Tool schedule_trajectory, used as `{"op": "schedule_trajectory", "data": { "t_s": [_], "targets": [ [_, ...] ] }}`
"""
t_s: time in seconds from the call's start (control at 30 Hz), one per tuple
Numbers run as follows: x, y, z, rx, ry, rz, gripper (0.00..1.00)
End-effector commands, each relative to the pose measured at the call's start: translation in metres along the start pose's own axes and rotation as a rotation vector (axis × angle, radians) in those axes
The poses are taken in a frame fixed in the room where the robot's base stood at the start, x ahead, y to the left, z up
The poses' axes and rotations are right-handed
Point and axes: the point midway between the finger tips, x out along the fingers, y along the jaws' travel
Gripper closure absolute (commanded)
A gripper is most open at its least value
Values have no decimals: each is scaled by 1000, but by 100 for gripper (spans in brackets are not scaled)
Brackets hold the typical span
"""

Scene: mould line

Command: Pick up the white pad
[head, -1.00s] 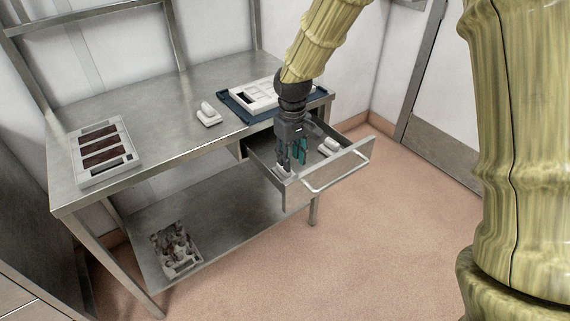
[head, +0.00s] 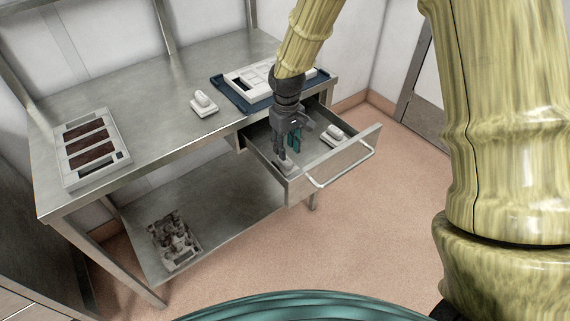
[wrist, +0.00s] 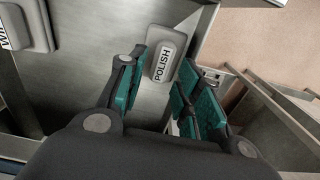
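Two light pads with raised grips lie in the open metal drawer (head: 312,154). The near pad (head: 287,167) is under my gripper (head: 288,152); in the wrist view this pad (wrist: 161,61) is pale grey and labelled POLISH. The far pad (head: 333,135) lies toward the drawer's right side; another pad (wrist: 27,24), partly cut off and with a label starting "WI", shows at the wrist view's upper left. My gripper (wrist: 164,75) points down, open, its green-lined fingers on either side of the POLISH pad. Contact cannot be told.
A third white pad (head: 203,104) sits on the steel bench (head: 160,105). A blue tray (head: 232,98) holding a white mould stands above the drawer. A brown-filled mould (head: 95,148) is at left. The drawer's front handle (head: 343,166) juts out over open floor.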

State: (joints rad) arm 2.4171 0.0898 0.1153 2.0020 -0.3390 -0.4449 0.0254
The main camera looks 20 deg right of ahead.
Motion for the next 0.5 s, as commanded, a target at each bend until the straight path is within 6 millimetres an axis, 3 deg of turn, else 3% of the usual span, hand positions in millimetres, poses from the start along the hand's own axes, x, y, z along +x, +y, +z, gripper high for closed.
{"op": "schedule_trajectory", "data": {
  "t_s": [0.5],
  "targets": [
    [46,-4,-2,-3,-1,0,66]
  ]
}}
